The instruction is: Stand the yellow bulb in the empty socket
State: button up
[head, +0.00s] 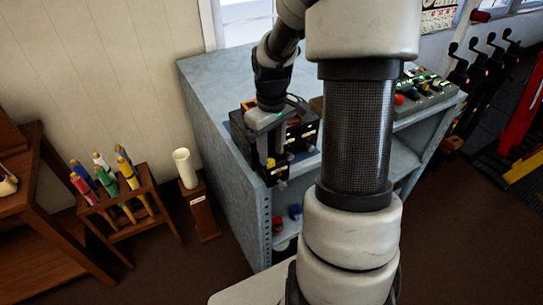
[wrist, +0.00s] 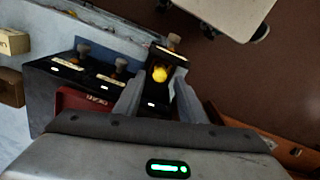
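The yellow bulb (wrist: 160,74) shows as a small round yellow shape over the top of the end black box (wrist: 164,58) in the wrist view. It also shows in the head view (head: 270,163), low between my fingers. My gripper (head: 270,157) points down over this end box, and its fingers in the wrist view (wrist: 160,82) stand apart on either side of the bulb. Dark gaps show between the bulb and the fingers, so the gripper looks open. The bulb's base is hidden, so I cannot tell whether it sits in a socket. No empty socket is clearly visible.
More black boxes with grey knobs (wrist: 83,50) stand beside the end box on the blue-grey cabinet (head: 215,110). A rack of coloured sticks (head: 118,190) and a post with a white tube (head: 183,168) stand left. A control panel (head: 420,90) is at right.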

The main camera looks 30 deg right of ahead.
aim_at(272, 159)
notch_tip(272, 159, up, 9)
dwell(0.3)
